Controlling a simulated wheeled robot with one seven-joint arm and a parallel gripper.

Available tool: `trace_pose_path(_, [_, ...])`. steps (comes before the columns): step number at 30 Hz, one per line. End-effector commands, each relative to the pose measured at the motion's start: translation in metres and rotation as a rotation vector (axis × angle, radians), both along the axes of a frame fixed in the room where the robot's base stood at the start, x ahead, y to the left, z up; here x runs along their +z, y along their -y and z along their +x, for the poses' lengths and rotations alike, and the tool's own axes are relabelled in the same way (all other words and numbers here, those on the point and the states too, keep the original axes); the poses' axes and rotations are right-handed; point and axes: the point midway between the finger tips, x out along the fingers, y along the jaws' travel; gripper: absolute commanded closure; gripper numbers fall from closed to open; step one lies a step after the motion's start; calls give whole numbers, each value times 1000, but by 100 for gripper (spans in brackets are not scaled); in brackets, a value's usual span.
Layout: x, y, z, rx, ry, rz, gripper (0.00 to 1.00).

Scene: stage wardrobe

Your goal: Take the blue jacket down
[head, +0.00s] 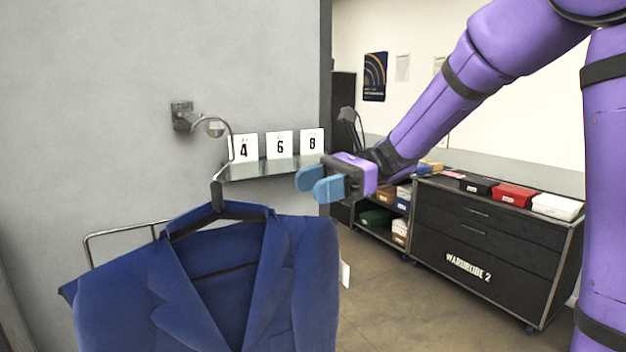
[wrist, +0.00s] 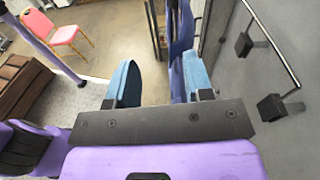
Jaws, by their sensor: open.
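The blue jacket (head: 300,290) hangs upright on a dark hanger (head: 218,213) in the head view. The hanger's metal hook rises toward a curved wall hook (head: 183,116); the exact contact is hard to make out. My gripper (head: 311,184) is open and empty, above and to the right of the jacket's right shoulder, apart from the hanger. In the wrist view my gripper (wrist: 160,82) has its blue fingers spread wide. A narrow blue strip, seemingly the jacket (wrist: 181,28), shows beyond the fingers, close to the right one. The jacket's lower part is out of the head view.
A small shelf (head: 255,171) with number cards 4, 6 and 8 sits on the wall behind the gripper. A metal rail (head: 120,231) is behind the jacket. A black drawer cabinet (head: 490,245) with boxes stands right. A pink chair (wrist: 65,38) shows in the wrist view.

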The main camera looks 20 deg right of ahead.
Motion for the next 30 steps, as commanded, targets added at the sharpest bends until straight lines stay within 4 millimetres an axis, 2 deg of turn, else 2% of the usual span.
trace_pose_path(3, [1, 0, 16, -15, -70, 66, 53])
trace_pose_path(7, [3, -2, 22, -21, -98, 95, 53])
trace_pose_path(14, [3, -17, 18, -18, -99, 95, 53])
trace_pose_path(30, [3, -70, 2, -19, -97, 95, 53])
